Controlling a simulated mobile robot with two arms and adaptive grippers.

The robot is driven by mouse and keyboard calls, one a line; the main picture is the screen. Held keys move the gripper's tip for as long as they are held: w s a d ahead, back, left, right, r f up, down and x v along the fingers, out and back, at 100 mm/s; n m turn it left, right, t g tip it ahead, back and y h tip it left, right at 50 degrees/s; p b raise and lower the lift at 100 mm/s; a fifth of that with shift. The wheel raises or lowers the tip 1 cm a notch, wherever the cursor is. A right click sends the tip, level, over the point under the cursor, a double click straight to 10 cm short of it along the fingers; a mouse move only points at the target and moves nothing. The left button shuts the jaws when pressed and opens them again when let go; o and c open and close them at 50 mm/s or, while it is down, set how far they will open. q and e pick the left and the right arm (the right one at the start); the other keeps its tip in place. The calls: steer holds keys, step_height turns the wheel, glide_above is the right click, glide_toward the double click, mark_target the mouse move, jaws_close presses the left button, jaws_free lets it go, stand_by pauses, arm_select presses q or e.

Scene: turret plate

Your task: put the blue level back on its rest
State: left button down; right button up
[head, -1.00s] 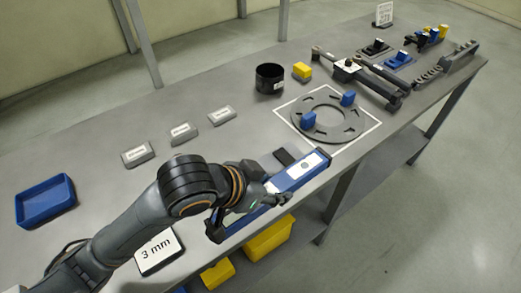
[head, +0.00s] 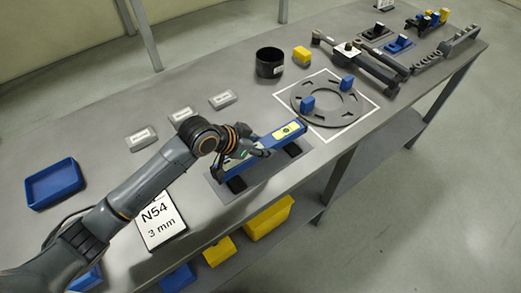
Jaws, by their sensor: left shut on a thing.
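The blue level (head: 289,132) has a pale top with a yellow-green vial and runs diagonally near the table's front edge. My left gripper (head: 254,150) is shut on it around its middle, hiding part of it. The rest shows as two black pads, a near-left pad (head: 236,185) and a far-right pad (head: 292,150), on a darker grey patch. The level lies along the line of the pads, slightly behind them in the picture. I cannot tell whether it touches them. My right gripper is not in view.
The grey ring plate (head: 330,105) with blue blocks lies in a white outline beyond the level.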

arm_select(q)
step_height(320, 180, down, 2)
steer(key=shift+w+f+p, duration=0.1)
steer(key=shift+w+p, duration=0.05)
steer(key=shift+p, duration=0.45)
steer(key=shift+f, duration=0.4)
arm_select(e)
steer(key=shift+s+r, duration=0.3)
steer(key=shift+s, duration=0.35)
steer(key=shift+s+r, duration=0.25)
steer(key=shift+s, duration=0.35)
arm_select(q)
steer(key=shift+f, duration=0.15)
steer(key=c, duration=0.8)
jaws_free()
steer(key=shift+f, duration=0.1)
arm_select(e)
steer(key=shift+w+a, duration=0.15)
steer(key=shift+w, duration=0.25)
